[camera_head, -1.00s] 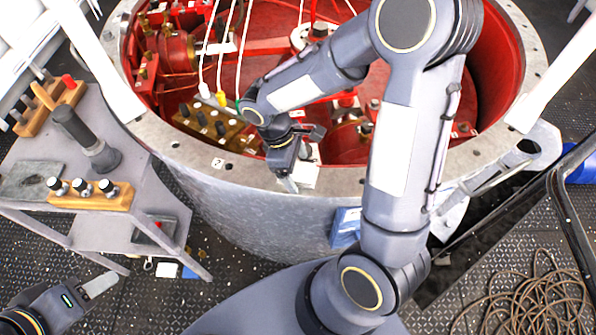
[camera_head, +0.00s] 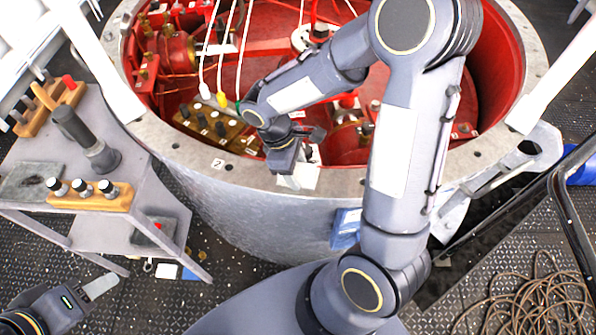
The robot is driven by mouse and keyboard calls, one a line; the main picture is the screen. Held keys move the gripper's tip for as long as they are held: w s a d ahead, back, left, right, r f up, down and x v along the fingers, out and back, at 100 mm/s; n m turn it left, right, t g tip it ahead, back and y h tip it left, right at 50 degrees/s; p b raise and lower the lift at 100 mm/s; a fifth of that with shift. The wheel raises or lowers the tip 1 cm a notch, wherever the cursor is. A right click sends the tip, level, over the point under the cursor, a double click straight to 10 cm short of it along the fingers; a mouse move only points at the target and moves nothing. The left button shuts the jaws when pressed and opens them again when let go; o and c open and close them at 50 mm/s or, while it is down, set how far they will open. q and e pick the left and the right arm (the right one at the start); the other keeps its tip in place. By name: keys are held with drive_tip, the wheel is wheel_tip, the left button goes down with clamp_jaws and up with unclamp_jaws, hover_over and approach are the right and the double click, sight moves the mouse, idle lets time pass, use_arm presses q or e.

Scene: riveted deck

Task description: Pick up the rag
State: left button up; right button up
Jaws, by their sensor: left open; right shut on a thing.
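A small white thing (camera_head: 303,177), which looks like the rag, is at the near rim of the big round tank (camera_head: 240,215). My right gripper (camera_head: 290,180) points down there and is shut on it. The gripper and wrist hide part of the white thing, and I cannot tell whether it still touches the rim. My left gripper (camera_head: 98,287) is open and empty at the lower left, below the cart, with one pale finger clearly in view.
A grey cart (camera_head: 150,190) at left holds a wooden rack with several dark-and-white knobs (camera_head: 95,195), a dark cylinder (camera_head: 85,135) and a grey flat piece (camera_head: 32,182). A blue thing (camera_head: 346,228) is on the tank's side. Coiled rope (camera_head: 530,300) lies at lower right.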

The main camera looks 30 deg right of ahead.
drive_tip(key=shift+v, duration=0.85)
drive_tip(key=s+a+r, duration=0.2)
drive_tip(key=a+r, duration=0.2)
drive_tip(key=s+a+r, duration=0.2)
drive_tip(key=a+r, duration=0.2)
drive_tip(key=s+a+r, duration=0.2)
drive_tip(key=a+r, duration=0.2)
drive_tip(key=shift+s+a+b, duration=0.15)
drive_tip(key=shift+b, duration=0.15)
